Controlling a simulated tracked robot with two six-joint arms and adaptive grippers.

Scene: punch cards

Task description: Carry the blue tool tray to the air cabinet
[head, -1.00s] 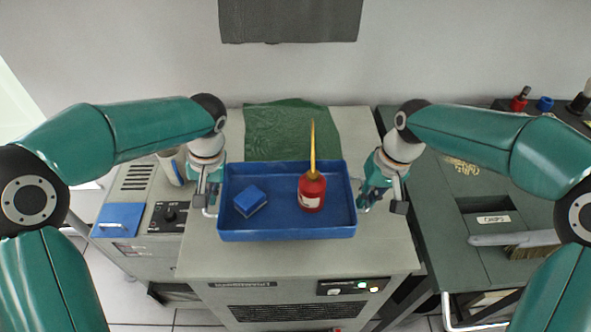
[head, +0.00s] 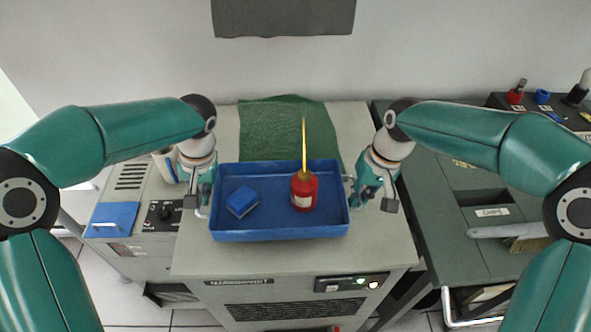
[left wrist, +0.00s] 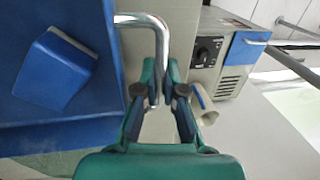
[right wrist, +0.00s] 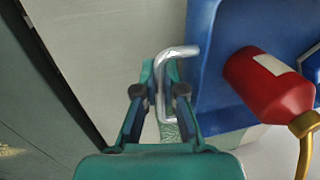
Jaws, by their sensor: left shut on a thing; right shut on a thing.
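The blue tool tray (head: 280,236) is held between my two grippers over the top of the grey cabinet (head: 200,255). A blue block (head: 242,202) lies in its left part. A red oil can (head: 304,192) with a long yellow spout stands upright in its right part. My left gripper (left wrist: 158,98) is shut on the metal handle at the tray's left end. My right gripper (right wrist: 160,98) is shut on the metal handle at the right end. The tray looks about level. I cannot tell whether its underside touches the cabinet top.
A green cloth (head: 290,130) lies behind the tray. A smaller unit with a black knob (head: 165,213) stands at the left. At the right is a dark green bench with a brush (head: 510,233) and a red item (head: 516,93). The cabinet's front strip is clear.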

